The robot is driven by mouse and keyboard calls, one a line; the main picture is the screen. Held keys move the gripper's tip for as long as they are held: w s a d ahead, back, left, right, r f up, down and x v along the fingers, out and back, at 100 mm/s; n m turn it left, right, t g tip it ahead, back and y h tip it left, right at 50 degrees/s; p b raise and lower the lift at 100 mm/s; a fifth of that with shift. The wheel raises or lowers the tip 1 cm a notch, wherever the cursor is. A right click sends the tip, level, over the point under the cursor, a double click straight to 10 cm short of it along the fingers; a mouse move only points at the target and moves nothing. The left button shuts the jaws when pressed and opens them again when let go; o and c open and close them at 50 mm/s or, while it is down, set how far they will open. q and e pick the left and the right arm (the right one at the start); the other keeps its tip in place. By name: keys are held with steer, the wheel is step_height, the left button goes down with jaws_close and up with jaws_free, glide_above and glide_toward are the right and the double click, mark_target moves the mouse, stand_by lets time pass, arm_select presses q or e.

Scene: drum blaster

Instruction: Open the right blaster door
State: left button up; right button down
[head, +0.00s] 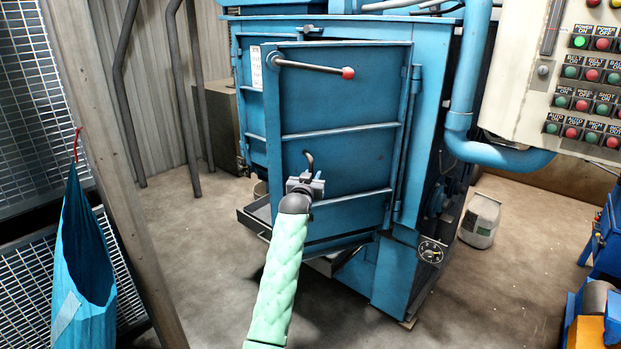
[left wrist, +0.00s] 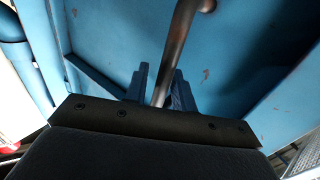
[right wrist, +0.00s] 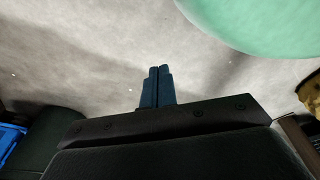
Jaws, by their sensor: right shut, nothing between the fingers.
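The blue right blaster door (head: 345,110) fills the middle of the head view. It stands ajar, its free left edge out from the frame and its hinges on the right. A bar with a red knob (head: 347,73) is near its top. A dark curved handle (head: 309,158) is lower down. My left gripper (head: 305,183) is at this handle. In the left wrist view, the handle (left wrist: 182,40) runs between the close-set fingers of my left gripper (left wrist: 162,92). My right gripper (right wrist: 158,86) is shut and empty above the floor in the right wrist view.
The left door (head: 250,90) is behind the right door's edge. A control panel (head: 560,80) and a blue pipe (head: 490,152) are at the right. A post (head: 110,150) with a hanging blue bag (head: 85,270) is at the left. The floor before the machine looks clear.

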arm_select(q)
steer(key=shift+o, duration=0.2)
steer(key=shift+d, duration=0.1)
